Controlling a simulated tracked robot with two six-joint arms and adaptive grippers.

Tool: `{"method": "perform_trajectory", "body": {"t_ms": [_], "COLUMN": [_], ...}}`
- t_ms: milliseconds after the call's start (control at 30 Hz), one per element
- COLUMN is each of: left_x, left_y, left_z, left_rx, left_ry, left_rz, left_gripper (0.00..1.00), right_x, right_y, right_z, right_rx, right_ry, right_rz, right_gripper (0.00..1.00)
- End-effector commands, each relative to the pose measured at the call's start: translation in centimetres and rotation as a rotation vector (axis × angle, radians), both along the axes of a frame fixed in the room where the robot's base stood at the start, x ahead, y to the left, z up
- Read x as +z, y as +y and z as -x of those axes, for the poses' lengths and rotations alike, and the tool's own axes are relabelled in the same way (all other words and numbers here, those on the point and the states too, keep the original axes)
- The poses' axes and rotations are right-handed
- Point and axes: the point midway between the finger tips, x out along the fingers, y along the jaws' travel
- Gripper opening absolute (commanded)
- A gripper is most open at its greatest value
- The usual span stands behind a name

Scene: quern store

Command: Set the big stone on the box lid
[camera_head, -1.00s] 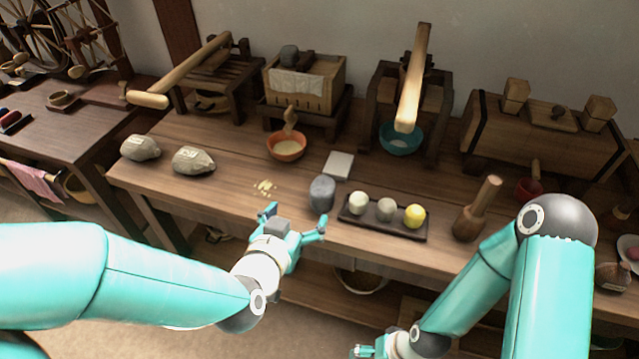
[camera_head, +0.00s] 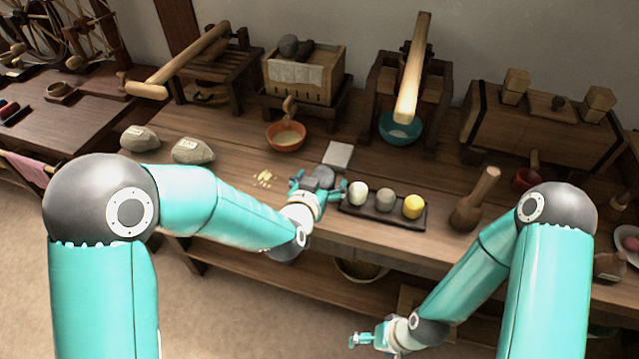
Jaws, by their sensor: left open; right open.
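A big grey rounded stone (camera_head: 325,174) stands on the table near its front edge, partly hidden by my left gripper. My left gripper (camera_head: 319,183) is open, with its fingers spread at the stone's near side; I cannot tell whether they touch it. The wooden box (camera_head: 325,92) stands on a dark stand at the back, with a pale cloth over its front. A smaller dark stone (camera_head: 288,45) and a dark wooden piece lie on top of it; the lid itself is hard to make out. My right gripper (camera_head: 356,341) is open and empty, low in front of the table.
A dark tray (camera_head: 382,217) with three round balls is close right of my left gripper. A white square (camera_head: 338,155) lies behind the big stone. An orange bowl (camera_head: 286,136) stands before the box. Two grey sacks (camera_head: 193,151) are at left, a wooden mallet (camera_head: 473,205) at right.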

Motion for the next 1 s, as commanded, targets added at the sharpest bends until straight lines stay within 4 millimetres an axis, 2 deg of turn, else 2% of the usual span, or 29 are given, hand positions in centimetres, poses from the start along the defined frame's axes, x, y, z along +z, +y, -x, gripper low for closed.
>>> {"method": "perform_trajectory", "body": {"t_ms": [100,333,867,1000], "left_x": [-0.35,-0.35,-0.32,-0.08], "left_y": [-0.20,-0.20,-0.18,-0.17], "left_z": [-0.68,-0.73,-0.70,-0.80], "left_rx": [0.000,0.000,0.000,0.001], "left_ry": [0.002,0.001,0.001,-0.005], "left_rz": [-0.001,0.000,0.000,0.001], "left_gripper": [0.90,0.88,0.00,0.00], "right_x": [0.03,0.02,0.02,0.04], "right_y": [0.00,0.00,0.00,0.01], "right_z": [0.00,0.00,0.00,0.00], "right_rx": [0.000,0.000,0.000,0.000], "right_ry": [0.000,0.000,0.000,0.000], "right_rz": [0.000,0.000,0.000,0.000], "right_gripper": [0.85,0.85,0.85,0.85]}}
